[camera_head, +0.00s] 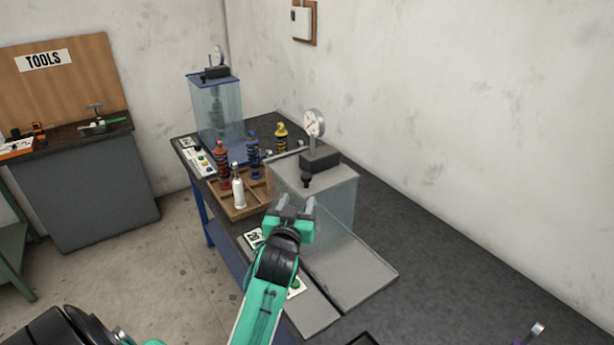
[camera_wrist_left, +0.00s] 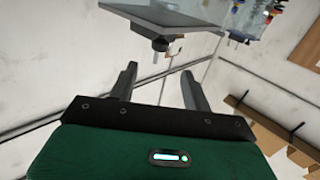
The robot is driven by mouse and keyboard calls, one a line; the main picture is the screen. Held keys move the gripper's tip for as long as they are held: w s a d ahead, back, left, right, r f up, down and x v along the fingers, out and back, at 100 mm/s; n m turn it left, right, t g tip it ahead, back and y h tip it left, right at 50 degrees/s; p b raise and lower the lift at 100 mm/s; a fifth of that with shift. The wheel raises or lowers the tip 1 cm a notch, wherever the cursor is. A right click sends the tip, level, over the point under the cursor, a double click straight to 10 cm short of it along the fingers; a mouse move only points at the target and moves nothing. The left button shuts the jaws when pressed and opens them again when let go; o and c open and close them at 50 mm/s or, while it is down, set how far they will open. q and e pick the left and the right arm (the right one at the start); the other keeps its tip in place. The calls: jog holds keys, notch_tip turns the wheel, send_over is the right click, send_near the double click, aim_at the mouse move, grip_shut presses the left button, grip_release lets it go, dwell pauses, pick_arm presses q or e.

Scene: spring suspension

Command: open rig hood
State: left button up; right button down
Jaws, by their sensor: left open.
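The near rig has a clear-walled hood (camera_head: 342,210) with a grey top (camera_head: 335,178). A black block (camera_head: 320,158) and a round dial gauge (camera_head: 314,123) sit on that top, and a rod reaches left from it. My left gripper (camera_head: 297,207) is open and empty at the hood's near left side; contact cannot be told. In the left wrist view the two fingers (camera_wrist_left: 160,70) are apart, with a grey plate (camera_wrist_left: 185,12) and a dark knob (camera_wrist_left: 160,44) beyond them. My right gripper is not in view.
A second rig with a blue-topped clear hood (camera_head: 215,105) stands behind. A grey base plate (camera_head: 352,270) lies in front. The dark bench (camera_head: 450,270) is mostly clear at right.

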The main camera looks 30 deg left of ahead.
aim_at(305, 180)
pick_arm(q)
jog(key=p+x, duration=0.3)
jog(key=x, duration=0.7)
jog(key=shift+w+a+r, duration=0.1)
jog(key=shift+r, duration=0.05)
jog(key=shift+p+x, duration=0.4)
jog(key=shift+x, duration=0.5)
grip_shut()
jog(key=shift+f, duration=0.2)
